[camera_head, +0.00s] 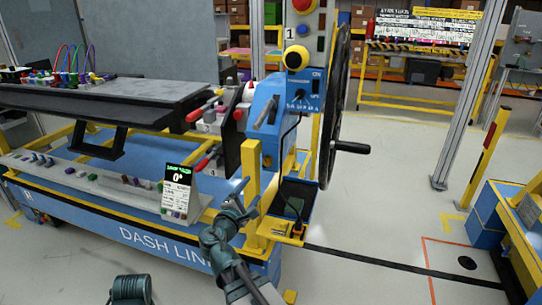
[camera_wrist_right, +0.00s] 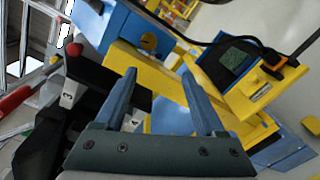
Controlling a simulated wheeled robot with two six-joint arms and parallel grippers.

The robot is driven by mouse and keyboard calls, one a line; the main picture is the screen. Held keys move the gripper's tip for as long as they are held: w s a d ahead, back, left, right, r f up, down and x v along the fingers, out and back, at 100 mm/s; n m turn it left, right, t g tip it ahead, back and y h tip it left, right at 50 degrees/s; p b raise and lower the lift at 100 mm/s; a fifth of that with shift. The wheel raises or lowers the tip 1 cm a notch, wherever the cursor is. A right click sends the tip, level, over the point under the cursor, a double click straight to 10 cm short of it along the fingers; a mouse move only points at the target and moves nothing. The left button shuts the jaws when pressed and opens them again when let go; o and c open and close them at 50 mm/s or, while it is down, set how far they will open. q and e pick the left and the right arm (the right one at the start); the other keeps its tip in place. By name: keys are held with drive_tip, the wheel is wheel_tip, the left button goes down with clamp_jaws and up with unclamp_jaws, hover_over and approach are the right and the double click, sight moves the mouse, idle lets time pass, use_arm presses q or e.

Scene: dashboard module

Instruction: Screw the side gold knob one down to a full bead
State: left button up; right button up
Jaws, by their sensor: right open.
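A small round gold knob (camera_wrist_right: 149,42) sits on a blue block beside a yellow post in the right wrist view. It also seems to show as a small gold spot on the blue module (camera_head: 267,161) in the head view. My right gripper (camera_head: 247,194) is open and empty, in front of the yellow post (camera_head: 250,172). In the wrist view its two fingers (camera_wrist_right: 158,76) point toward the post, with the knob beyond and between them, apart from them.
A large black handwheel (camera_head: 338,100) stands right of the blue module. Red-handled levers (camera_head: 205,112) and a small display (camera_head: 178,180) are to the left. A black tray (camera_head: 294,198) is right of the post.

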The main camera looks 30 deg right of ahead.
sight(267, 163)
drive_tip(key=shift+n+t, duration=0.3)
drive_tip(key=shift+n, duration=0.1)
drive_tip(key=x, duration=0.4)
drive_tip(key=r+x, duration=0.1)
drive_tip(key=x, duration=0.3)
drive_tip(key=r+x, duration=0.1)
drive_tip(key=x, duration=0.4)
drive_tip(key=shift+s+d+r, duration=0.15)
drive_tip(key=shift+d, duration=0.15)
clamp_jaws()
